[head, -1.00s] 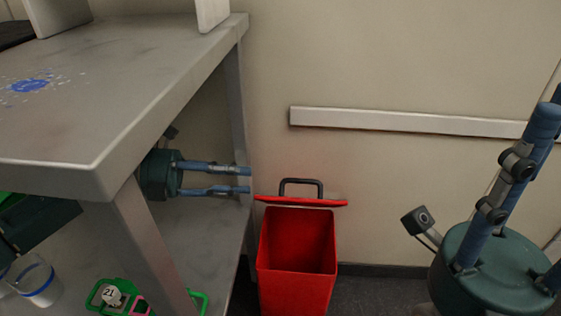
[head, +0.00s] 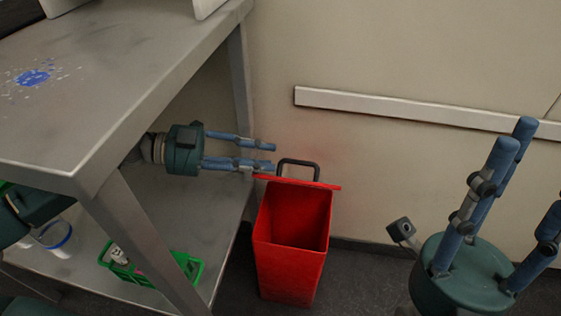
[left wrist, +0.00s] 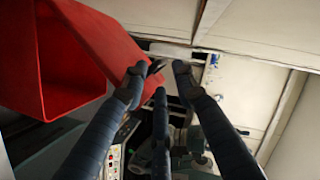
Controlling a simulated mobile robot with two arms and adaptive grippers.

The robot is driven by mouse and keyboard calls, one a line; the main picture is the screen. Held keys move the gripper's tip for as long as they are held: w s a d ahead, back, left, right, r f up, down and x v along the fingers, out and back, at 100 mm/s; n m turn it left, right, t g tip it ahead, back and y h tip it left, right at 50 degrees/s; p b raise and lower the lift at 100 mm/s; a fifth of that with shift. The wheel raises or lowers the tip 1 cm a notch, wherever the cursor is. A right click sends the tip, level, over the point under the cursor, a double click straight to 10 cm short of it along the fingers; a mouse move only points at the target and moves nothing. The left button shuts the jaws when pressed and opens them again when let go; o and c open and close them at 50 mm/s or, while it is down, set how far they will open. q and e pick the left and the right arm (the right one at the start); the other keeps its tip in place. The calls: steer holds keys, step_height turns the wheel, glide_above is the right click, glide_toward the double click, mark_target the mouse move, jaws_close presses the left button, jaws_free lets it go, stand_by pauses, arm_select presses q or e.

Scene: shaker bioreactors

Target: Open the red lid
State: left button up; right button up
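The red bin (head: 291,240) stands on the floor beside the metal table, its mouth uncovered and its inside visible. The red lid (head: 318,185) shows nearly edge-on as a thin strip at the bin's back rim, with a dark handle (head: 298,164) above it. My left gripper (head: 272,155) reaches in from the left with its fingers apart, by the lid's left end and left of the handle. In the left wrist view, the red bin (left wrist: 60,60) is at upper left and the blue fingers (left wrist: 160,75) are spread. Contact with the lid or handle is unclear. My right gripper (head: 528,175) is open and empty at right.
The metal table (head: 130,90) fills the left, with its leg (head: 145,240) and lower shelf near my left arm. A green basket (head: 190,268) sits on the shelf. A pale wall rail (head: 400,108) runs behind. Floor right of the bin is clear.

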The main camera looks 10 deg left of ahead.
mark_target(285, 160)
arm_select(q)
steer(key=shift+b+x, duration=0.35)
steer(key=shift+x, duration=1.9)
steer(key=shift+c, duration=0.5)
steer(key=shift+r, duration=0.1)
jaws_close()
